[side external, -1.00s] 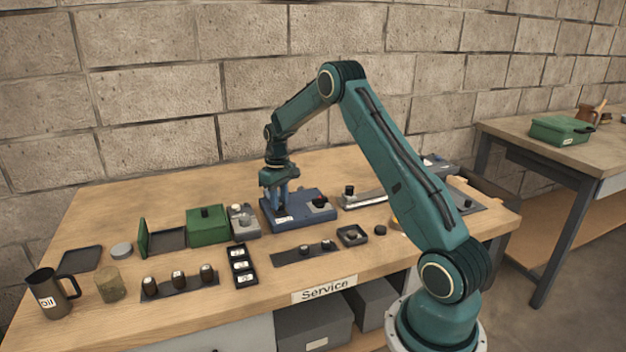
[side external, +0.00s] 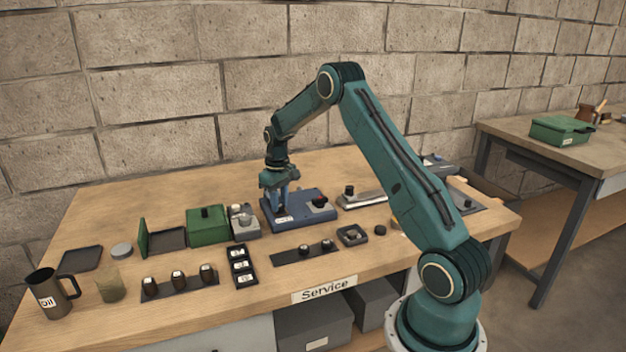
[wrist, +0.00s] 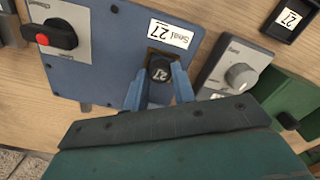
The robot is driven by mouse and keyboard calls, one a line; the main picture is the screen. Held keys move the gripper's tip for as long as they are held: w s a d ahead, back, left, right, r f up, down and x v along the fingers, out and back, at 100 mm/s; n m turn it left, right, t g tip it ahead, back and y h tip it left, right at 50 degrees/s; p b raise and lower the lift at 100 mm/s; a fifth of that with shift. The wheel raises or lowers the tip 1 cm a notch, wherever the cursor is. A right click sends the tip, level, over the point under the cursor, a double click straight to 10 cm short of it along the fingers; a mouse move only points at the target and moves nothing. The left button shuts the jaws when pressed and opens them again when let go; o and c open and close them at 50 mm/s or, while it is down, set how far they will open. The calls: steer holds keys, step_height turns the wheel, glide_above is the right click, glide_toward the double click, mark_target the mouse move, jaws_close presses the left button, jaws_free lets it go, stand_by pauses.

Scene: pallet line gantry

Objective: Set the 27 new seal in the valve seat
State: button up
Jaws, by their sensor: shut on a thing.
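The blue valve block (side external: 297,222) stands on the bench. In the wrist view the block (wrist: 100,65) bears a white label reading Seal 27 (wrist: 172,33). A dark seat (wrist: 152,52) shows beside that label. My gripper (wrist: 160,84) is shut on a small black seal marked 27 (wrist: 160,72). The seal is over the seat and covers part of it. I cannot tell whether it touches the bottom. In the side view my gripper (side external: 283,205) points down at the left part of the block.
A red-tipped switch (wrist: 48,35) sits on the block's other end. A grey knob unit (wrist: 238,76) and a green box (side external: 207,226) stand close left in the side view. A black compartment tray (side external: 241,267) lies in front. An oil jug (side external: 47,293) stands front left.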

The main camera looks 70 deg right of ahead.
steer(key=shift+f, duration=0.2)
stand_by(0.3)
steer(key=o, duration=1.3)
steer(key=shift+r, duration=0.15)
steer(key=shift+r, duration=3.35)
steer(key=shift+a+r, duration=0.1)
steer(key=shift+r, duration=0.05)
